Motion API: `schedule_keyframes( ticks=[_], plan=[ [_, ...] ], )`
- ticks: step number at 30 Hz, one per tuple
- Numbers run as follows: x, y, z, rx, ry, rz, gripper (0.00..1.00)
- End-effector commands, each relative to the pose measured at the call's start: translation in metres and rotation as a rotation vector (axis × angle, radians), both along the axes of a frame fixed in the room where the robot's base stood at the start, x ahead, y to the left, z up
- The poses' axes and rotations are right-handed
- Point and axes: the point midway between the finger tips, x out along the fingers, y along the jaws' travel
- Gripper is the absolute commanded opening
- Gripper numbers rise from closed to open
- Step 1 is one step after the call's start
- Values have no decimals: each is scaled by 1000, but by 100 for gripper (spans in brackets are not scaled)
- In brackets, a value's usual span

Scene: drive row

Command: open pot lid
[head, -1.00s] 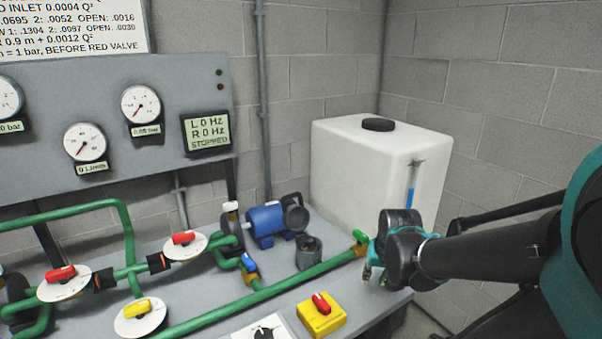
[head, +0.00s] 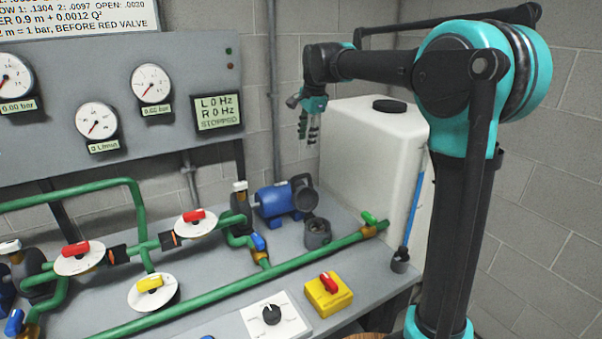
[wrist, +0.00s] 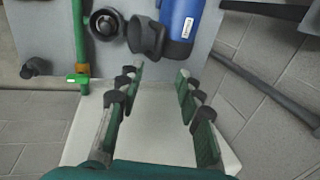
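A small grey round pot (head: 317,235) stands on the bench by the green pipe, its top showing a dark round middle; it also shows from above in the wrist view (wrist: 106,24). Beside it, a dark grey cup-shaped part (head: 304,195) sits at the end of the blue pump motor (head: 276,202); it shows too in the wrist view (wrist: 146,37). I cannot tell which one bears the lid. My gripper (head: 309,139) hangs above and behind them, pointing down. In the wrist view its fingers (wrist: 160,76) are spread apart, with nothing between them.
The white tank (head: 375,160) with a black cap (head: 389,106) stands at the back right, below my arm. Green pipe (head: 300,262) with a green-handled valve (head: 370,218) runs along the bench. A yellow box with a red switch (head: 328,294) stands nearer.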

Motion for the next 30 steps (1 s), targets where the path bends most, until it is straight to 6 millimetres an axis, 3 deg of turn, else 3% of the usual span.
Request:
schedule_keyframes(
  ticks=[18,24,30],
  plan=[
    [25,16,-117,0,-1,2,36],
    [30,19,-139,0,-1,3,36],
    [31,20,-147,0,-1,2,36]
  ],
)
